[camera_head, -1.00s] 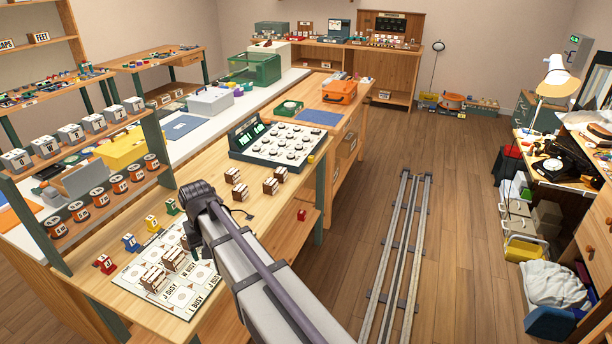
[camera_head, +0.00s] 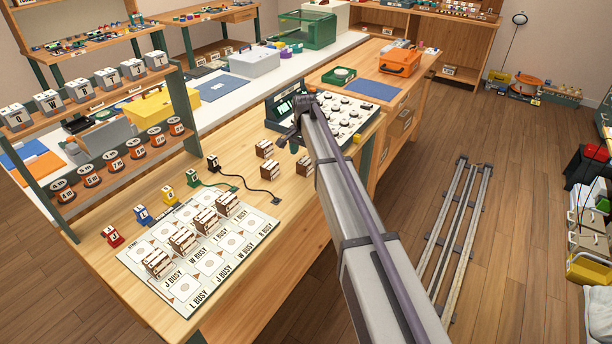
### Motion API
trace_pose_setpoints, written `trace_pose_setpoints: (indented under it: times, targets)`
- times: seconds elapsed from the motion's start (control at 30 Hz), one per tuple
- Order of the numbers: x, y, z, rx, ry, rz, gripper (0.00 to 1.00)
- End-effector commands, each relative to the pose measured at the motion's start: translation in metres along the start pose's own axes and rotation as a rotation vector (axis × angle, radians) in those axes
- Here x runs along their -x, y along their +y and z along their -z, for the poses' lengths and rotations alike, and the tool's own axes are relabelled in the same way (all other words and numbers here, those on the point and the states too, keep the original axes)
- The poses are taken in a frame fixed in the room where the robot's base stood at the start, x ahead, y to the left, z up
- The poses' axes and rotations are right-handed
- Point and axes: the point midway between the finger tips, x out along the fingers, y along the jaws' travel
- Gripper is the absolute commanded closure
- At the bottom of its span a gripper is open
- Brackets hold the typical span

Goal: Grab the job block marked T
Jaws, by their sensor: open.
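Small lettered blocks stand in a row on the workbench: a red one (camera_head: 112,236), a blue one (camera_head: 143,215), a yellow one (camera_head: 168,196), a green one (camera_head: 193,178) and a black one (camera_head: 214,164). I cannot tell which is the T job block. My gripper (camera_head: 291,140) is open, above the bench by the console's near left corner, apart from both rows; its fingers are barely distinguishable.
A white card (camera_head: 240,254) marked BUSY bears several brown-and-white blocks (camera_head: 182,240). More brown blocks (camera_head: 265,148) stand near the dial console (camera_head: 345,117). A dark cable (camera_head: 262,191) lies on the bench.

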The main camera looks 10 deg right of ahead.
Motion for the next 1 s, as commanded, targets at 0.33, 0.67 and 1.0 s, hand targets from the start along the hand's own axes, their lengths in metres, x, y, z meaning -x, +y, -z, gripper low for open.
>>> trace_pose_setpoints:
  times: [0.33, 0.67, 1.0]
  targets:
    - [-0.047, 0.0, 0.0, 0.001, 0.0, 0.0, 0.23]
    - [-0.05, 0.0, 0.0, 0.001, 0.0, 0.0, 0.26]
    - [-0.05, 0.0, 0.0, 0.001, 0.0, 0.0, 0.59]
